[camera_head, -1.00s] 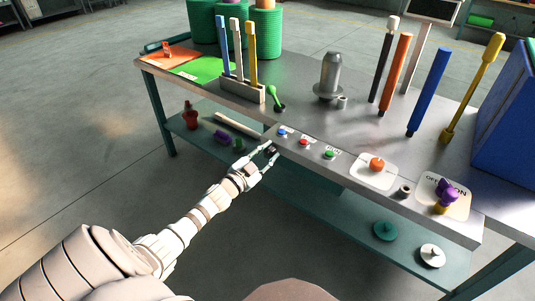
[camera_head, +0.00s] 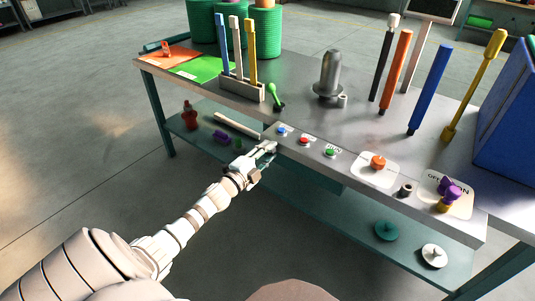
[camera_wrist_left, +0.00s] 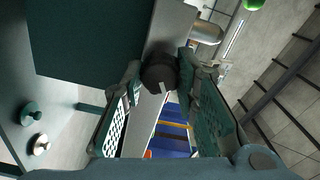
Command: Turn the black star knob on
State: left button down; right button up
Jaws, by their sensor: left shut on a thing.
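The black star knob (camera_wrist_left: 160,76) is on the front face of the workbench and shows between my fingers in the left wrist view. A small pale mark shows on it. In the head view my left gripper (camera_head: 266,149) is at the bench's front edge, left of the push buttons, and hides the knob there. The gripper is shut on the knob, with one finger on each side of it. My right gripper is in neither view.
A blue button (camera_head: 282,130), a red button (camera_head: 304,140) and a green button (camera_head: 330,152) sit along the bench front. An orange knob (camera_head: 378,162) and a purple-and-yellow switch (camera_head: 448,193) lie farther right. A teal disc (camera_head: 387,231) is on the lower shelf.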

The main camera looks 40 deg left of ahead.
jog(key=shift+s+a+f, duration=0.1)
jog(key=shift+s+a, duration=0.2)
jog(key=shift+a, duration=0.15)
pick_arm(q)
jog(key=c, duration=1.6)
grip_release()
jog(key=shift+c, duration=0.2)
jog(key=o, duration=0.4)
jog(key=shift+d, duration=0.1)
jog(key=shift+c, duration=0.2)
jog(key=s, duration=1.2)
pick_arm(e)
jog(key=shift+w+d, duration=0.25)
